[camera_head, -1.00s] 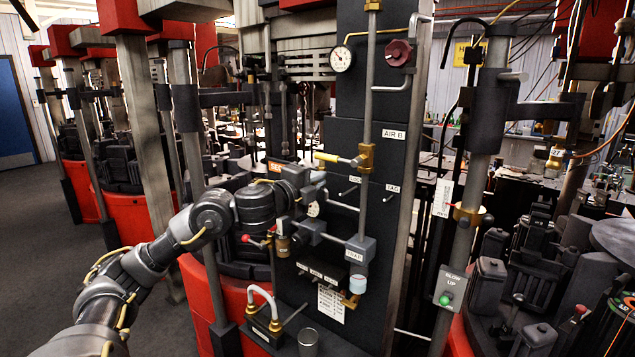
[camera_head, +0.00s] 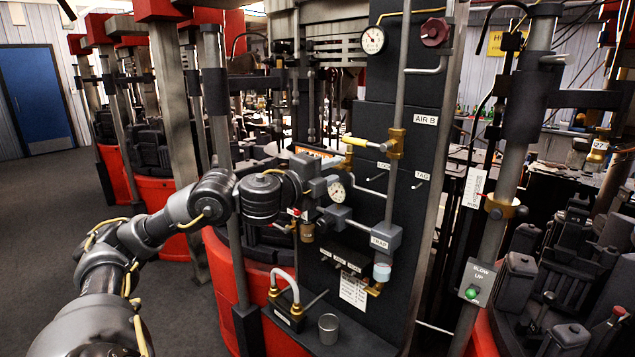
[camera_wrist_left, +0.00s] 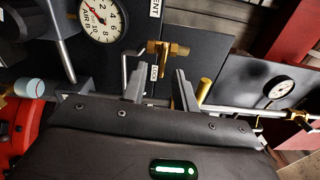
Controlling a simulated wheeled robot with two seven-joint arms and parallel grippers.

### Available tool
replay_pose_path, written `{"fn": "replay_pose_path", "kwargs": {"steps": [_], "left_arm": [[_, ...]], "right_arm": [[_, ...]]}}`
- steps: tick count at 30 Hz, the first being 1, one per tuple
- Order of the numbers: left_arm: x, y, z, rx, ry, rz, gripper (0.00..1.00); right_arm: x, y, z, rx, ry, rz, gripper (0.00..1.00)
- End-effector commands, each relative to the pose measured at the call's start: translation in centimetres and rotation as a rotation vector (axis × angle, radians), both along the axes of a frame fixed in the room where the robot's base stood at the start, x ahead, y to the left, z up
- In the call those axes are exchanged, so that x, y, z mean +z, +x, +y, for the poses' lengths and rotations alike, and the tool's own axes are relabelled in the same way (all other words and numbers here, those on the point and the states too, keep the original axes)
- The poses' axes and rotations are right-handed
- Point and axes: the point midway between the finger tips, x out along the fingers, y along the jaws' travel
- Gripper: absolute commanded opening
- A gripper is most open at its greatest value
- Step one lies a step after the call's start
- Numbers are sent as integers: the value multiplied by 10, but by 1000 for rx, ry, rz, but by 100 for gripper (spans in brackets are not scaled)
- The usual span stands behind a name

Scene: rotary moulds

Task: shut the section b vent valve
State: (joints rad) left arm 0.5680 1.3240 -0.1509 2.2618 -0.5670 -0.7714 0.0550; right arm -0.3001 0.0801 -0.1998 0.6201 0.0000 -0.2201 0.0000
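The vent valve is a small brass valve (camera_wrist_left: 165,48) in the left wrist view, beside a partly cut-off label ending in "ENT". My left gripper (camera_wrist_left: 160,80) is open, with its two grey fingers pointing at the brass valve. The valve appears between and just beyond the fingertips; I cannot tell whether they touch it. In the head view my left gripper (camera_head: 328,184) is in front of the dark panel (camera_head: 345,115), below and left of the yellow-handled valve (camera_head: 360,143). The gripper and wrist largely hide the vent valve there. My right gripper is not in view.
A pressure gauge (camera_head: 337,190) sits close to the gripper. The vertical pipe (camera_head: 391,195), the TRAP block (camera_head: 386,237) and a clear-bowled filter (camera_head: 382,272) stand to its right and below. A red-handled valve (camera_head: 293,212) is just below the wrist. Open floor (camera_head: 55,215) lies at left.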

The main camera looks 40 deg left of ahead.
Motion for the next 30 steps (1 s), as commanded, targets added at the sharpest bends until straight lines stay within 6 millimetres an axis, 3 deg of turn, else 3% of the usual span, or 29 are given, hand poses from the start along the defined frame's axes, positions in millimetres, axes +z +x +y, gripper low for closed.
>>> {"fn": "replay_pose_path", "kwargs": {"steps": [5, 12, 30], "left_arm": [[-5, -30, -1, 0, 11, 4, 29], [-5, -48, 0, 1, 3, 2, 29], [0, -54, -1, 0, -2, 0, 29]], "right_arm": [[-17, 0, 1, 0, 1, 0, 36], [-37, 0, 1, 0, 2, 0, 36], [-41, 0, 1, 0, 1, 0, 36]]}}
